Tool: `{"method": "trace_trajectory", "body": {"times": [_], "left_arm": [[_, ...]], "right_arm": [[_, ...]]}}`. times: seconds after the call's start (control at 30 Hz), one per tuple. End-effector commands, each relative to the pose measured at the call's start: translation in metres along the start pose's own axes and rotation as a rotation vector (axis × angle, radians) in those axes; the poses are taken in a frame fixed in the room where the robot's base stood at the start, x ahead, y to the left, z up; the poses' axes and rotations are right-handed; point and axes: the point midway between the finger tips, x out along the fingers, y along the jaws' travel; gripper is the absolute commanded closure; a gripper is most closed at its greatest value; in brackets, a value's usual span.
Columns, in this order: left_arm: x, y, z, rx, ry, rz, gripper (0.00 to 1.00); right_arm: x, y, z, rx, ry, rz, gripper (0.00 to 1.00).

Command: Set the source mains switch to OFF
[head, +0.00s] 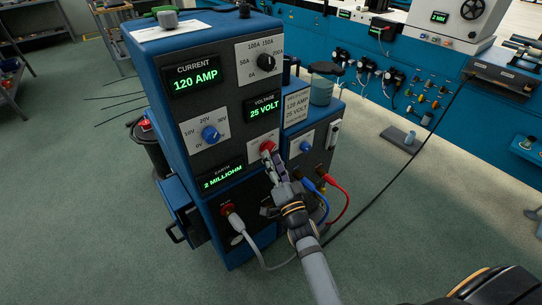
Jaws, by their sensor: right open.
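The blue power source cabinet (150,90) stands in the middle, its black front panel lit with green readouts. A red knob (267,146) on a small white plate, low on the right of the panel, looks like the mains switch. My right gripper (269,159) is open, with its fingertips at the red knob from below. I cannot tell whether they touch it. The fingers hide the lower part of the knob and plate, so its setting cannot be read. My left gripper is not in view.
The panel also has a black current knob (266,62) and a blue voltage knob (210,133). A smaller blue unit (297,128) stands close on the right. Grey, blue and red cables (345,205) hang near my right arm.

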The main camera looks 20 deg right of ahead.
Motion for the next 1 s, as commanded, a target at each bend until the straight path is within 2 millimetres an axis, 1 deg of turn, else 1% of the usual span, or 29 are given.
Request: {"method": "trace_trajectory", "body": {"times": [0.03, 0.1, 0.2, 0.47, 0.8, 1.0], "left_arm": [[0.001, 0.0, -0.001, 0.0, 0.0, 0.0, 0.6], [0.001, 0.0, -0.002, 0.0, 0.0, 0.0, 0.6], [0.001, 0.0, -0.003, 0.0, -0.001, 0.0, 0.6], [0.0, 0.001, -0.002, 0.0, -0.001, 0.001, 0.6], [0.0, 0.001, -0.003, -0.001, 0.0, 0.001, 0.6], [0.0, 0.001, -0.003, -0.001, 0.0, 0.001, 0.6]], "right_arm": [[0.007, 0.0, 0.0, -0.001, 0.001, -0.002, 0.55], [0.015, 0.0, 0.0, -0.002, 0.0, -0.001, 0.55], [0.021, 0.0, 0.0, -0.001, 0.0, 0.0, 0.55], [0.022, 0.0, 0.0, -0.001, -0.001, 0.001, 0.55], [0.021, 0.0, 0.0, -0.001, -0.001, 0.001, 1.0], [0.021, 0.001, 0.0, -0.006, -0.001, -0.001, 1.0]]}}
